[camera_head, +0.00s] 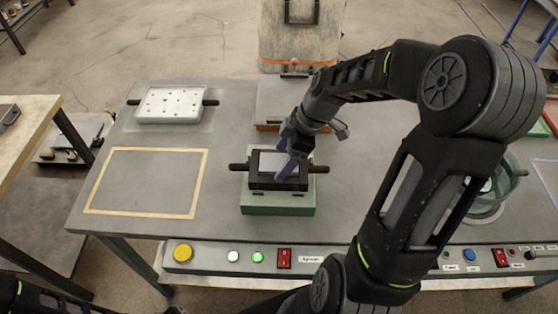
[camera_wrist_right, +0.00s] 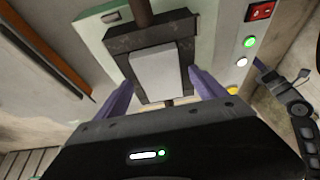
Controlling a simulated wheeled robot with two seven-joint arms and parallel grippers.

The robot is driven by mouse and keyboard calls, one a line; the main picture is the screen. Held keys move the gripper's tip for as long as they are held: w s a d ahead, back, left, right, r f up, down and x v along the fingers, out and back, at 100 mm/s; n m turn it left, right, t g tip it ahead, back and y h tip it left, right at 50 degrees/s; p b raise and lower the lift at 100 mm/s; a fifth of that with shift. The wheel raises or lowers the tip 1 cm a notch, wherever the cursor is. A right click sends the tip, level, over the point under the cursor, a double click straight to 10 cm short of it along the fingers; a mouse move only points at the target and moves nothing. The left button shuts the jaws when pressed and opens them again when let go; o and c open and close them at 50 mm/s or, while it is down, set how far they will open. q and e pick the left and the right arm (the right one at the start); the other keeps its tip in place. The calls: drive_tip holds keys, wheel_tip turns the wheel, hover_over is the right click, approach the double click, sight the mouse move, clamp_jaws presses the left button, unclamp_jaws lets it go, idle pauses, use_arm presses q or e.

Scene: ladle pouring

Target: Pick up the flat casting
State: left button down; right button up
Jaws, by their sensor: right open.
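The flat casting is a pale grey rectangular slab (camera_head: 277,161) lying in a dark mold with brown side handles on a green base. It also shows in the right wrist view, the slab (camera_wrist_right: 158,74) lying in the dark frame. My right gripper (camera_head: 286,160) is over the mold with its purple fingers apart. In the right wrist view its fingers (camera_wrist_right: 163,92) stand on either side of the slab; I cannot tell whether they touch it. My left arm shows in part at the bottom left of the head view; its gripper seems to show small at the right of the right wrist view.
A white perforated plate (camera_head: 170,104) with handles lies at the back left. A taped yellow rectangle (camera_head: 147,182) on the table is empty. A panel with buttons (camera_head: 257,257) runs along the front edge. A glassy green vessel (camera_head: 492,190) stands on the right.

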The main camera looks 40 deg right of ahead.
sight(283, 162)
drive_tip(key=shift+s+a+f, duration=0.1)
idle(0.5)
clamp_jaws()
idle(0.7)
drive_tip(key=shift+r, duration=0.3)
wheel_tip(283, 162, up, 10)
drive_tip(key=b, duration=0.1)
drive_tip(key=shift+f, duration=0.2)
idle(0.4)
